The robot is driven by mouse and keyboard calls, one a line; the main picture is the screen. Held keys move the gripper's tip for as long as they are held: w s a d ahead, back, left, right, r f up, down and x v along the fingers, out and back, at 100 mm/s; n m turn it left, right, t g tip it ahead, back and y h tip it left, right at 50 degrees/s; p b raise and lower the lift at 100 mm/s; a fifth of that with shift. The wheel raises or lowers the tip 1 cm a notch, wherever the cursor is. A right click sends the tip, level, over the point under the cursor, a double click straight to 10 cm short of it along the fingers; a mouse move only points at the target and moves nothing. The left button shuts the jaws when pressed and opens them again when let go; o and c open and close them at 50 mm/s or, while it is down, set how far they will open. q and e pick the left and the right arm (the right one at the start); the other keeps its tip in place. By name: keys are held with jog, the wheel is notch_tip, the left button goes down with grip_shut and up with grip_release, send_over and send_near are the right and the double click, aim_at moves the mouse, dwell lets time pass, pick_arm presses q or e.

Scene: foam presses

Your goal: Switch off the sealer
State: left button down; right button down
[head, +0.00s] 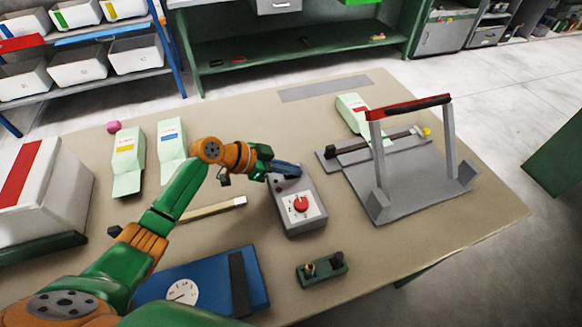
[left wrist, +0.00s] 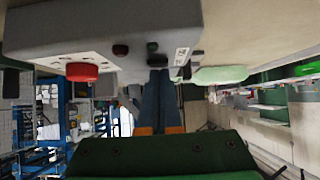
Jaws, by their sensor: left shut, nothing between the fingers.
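A grey control box (head: 304,220) with a red knob (head: 301,204) on a white dial plate stands near the middle of the table. My left gripper (head: 287,169) is shut and empty over the box's far end, its blue fingers covering part of it. In the left wrist view the box (left wrist: 60,25) appears upside down, with the red knob (left wrist: 82,72), small dark controls and a white label. The gripper's fingertips (left wrist: 158,72) are close to a dark control there; I cannot tell if they touch it. My right gripper is out of view.
A grey press (head: 415,180) with a red-topped handle frame stands to the right. A blue unit with a dial (head: 205,270), a small green block (head: 322,268) and a pale bar (head: 218,208) lie nearby.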

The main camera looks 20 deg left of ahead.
pick_arm(q)
jog(key=shift+s+a+f, duration=0.15)
jog(key=shift+s+a, duration=0.25)
jog(key=shift+s, duration=0.1)
jog(key=shift+a, duration=0.15)
jog(key=b+v, duration=0.1)
jog(key=v, duration=0.6)
jog(key=shift+d+r+b, duration=0.2)
jog(key=shift+r+b, duration=0.05)
jog(key=shift+b, duration=0.1)
jog(key=shift+w, duration=0.1)
